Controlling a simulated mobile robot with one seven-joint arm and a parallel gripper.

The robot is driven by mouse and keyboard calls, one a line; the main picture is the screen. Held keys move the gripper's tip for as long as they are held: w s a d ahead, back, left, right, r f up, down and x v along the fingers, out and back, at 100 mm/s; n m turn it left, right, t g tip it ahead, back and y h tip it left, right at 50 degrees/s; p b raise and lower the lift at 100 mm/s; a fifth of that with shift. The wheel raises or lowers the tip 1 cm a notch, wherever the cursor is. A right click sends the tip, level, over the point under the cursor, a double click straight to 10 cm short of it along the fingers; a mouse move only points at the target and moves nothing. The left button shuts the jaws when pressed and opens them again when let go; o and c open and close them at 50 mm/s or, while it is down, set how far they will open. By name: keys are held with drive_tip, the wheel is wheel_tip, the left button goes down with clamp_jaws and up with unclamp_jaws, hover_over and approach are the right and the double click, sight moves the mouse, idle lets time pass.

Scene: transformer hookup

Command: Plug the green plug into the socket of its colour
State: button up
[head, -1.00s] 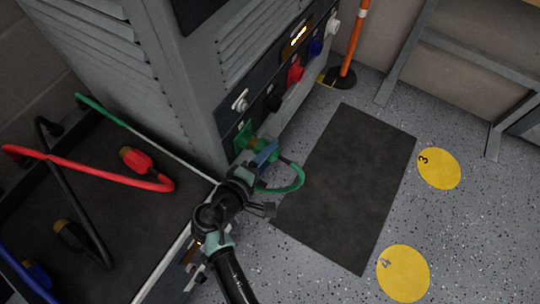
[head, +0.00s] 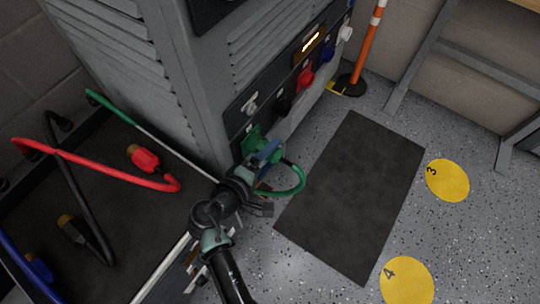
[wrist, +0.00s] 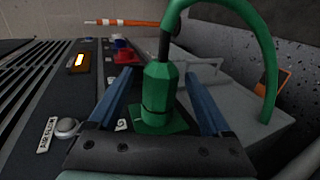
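The green plug (wrist: 158,95) stands against the square green socket (wrist: 172,122) on the dark panel, with no brass tip showing between them. In the head view the plug (head: 275,156) also meets the green socket (head: 252,140), and its green cable loops to the right. My gripper (head: 267,152) is at the plug. In the wrist view its blue fingers stand on either side of the plug, with a visible gap on each side, so it is open around the plug without gripping it.
The panel also carries black (head: 284,105), red (head: 305,78) and white (head: 345,33) connectors. A red plug (head: 143,158) and other cables lie on the dark bench at left. An orange post (head: 366,50) stands behind; the floor mat (head: 350,195) is clear.

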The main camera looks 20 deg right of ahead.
drive_tip(key=shift+o, duration=1)
drive_tip(key=shift+s, duration=0.1)
drive_tip(key=shift+p+v, duration=1.85)
drive_tip(key=shift+v, duration=1.2)
drive_tip(key=shift+s+a+r, duration=0.2)
drive_tip(key=shift+a, duration=0.1)
